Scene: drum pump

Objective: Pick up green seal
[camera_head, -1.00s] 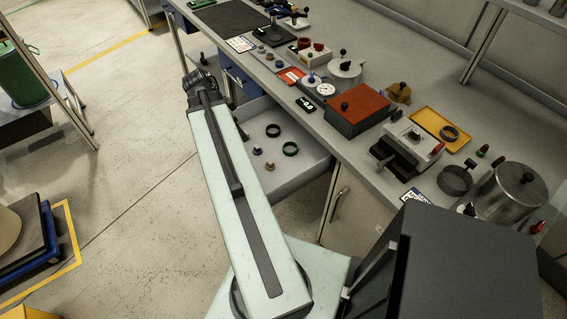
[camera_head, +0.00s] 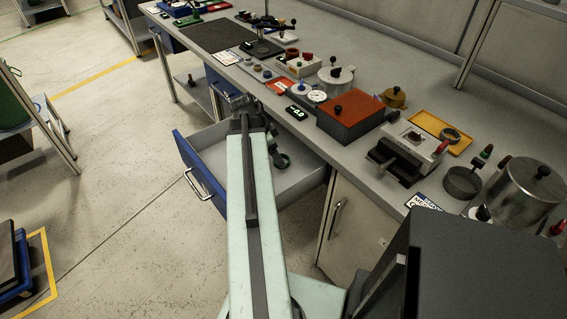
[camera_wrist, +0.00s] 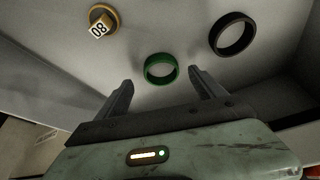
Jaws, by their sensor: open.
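The green seal (camera_wrist: 160,69) is a green ring lying on the light floor of the open drawer in the wrist view. My gripper (camera_wrist: 159,78) is open, its two dark fingers either side of the seal in the picture. The fingers appear apart from the seal, and I cannot tell their height above it.
A black ring (camera_wrist: 233,34) lies right of the green seal, and a brass-coloured piece marked 80 or 08 (camera_wrist: 101,21) lies left. The open drawer (camera_head: 197,180) has a blue front with a handle. The bench above holds an orange-topped box (camera_head: 352,112) and several other items.

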